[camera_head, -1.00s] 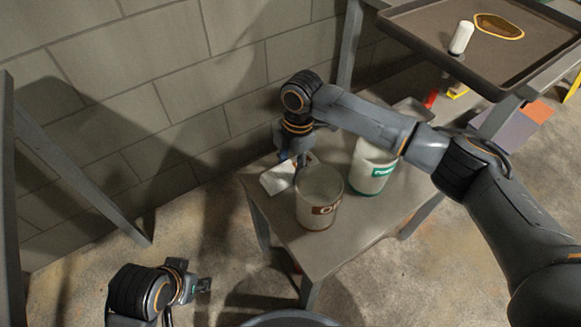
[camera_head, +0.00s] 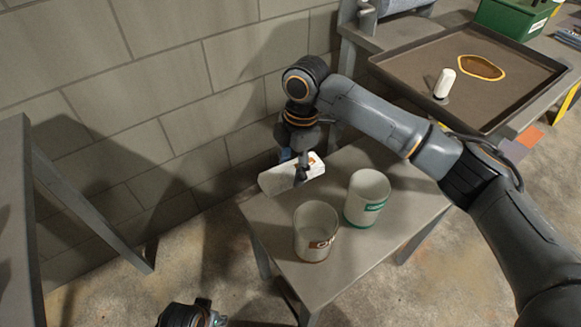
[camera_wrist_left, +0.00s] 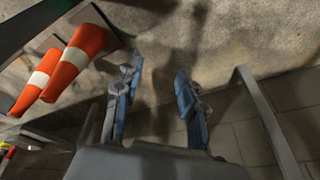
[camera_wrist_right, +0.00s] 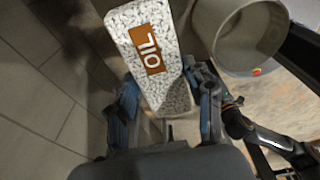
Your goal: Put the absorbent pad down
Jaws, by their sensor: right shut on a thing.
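The absorbent pad (camera_head: 275,182) is a white speckled block with a brown label. In the right wrist view the pad (camera_wrist_right: 158,90) shows its "OIL" label. My right gripper (camera_head: 298,172) is shut on the pad, with a finger on each side, and holds it above the table's back left part. The pad is tilted in the head view. My left gripper (camera_wrist_left: 157,80) is open and empty in the left wrist view; in the head view only its top shows at the bottom edge.
On the small grey table (camera_head: 385,235) stand a bin with a brown label (camera_head: 314,228) and a bin with a green label (camera_head: 366,197). A dark tray (camera_head: 420,85) with a ringed brown patch and a white cylinder (camera_head: 445,83) lies at right. Orange cones (camera_wrist_left: 75,55) lie near my left gripper.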

